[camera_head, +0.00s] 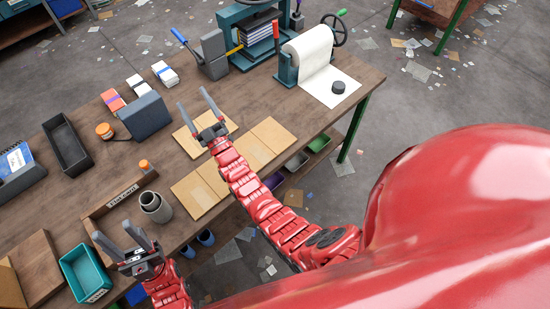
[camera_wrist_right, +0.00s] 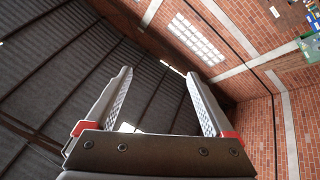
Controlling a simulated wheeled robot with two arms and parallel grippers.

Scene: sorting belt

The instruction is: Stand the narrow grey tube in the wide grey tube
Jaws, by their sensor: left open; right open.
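The wide grey tube (camera_head: 163,215) stands upright on the wooden bench in the head view, left of the centre. The narrow grey tube (camera_head: 149,200) appears to stand inside it, with its round top above the wide rim; its lower part is hidden. My left gripper (camera_head: 112,231) is open and empty, to the lower left of the tubes and apart from them. My right gripper (camera_head: 191,96) is open and empty, up and to the right of the tubes. In the right wrist view its fingers (camera_wrist_right: 160,100) are apart with nothing between them.
A wooden strip with a label (camera_head: 122,195) lies just left of the tubes, and a teal bin (camera_head: 88,262) stands at the lower left. Cardboard sheets (camera_head: 195,196) lie to the right. A black tray (camera_head: 68,146) and orange-lidded jar (camera_head: 104,131) are farther back.

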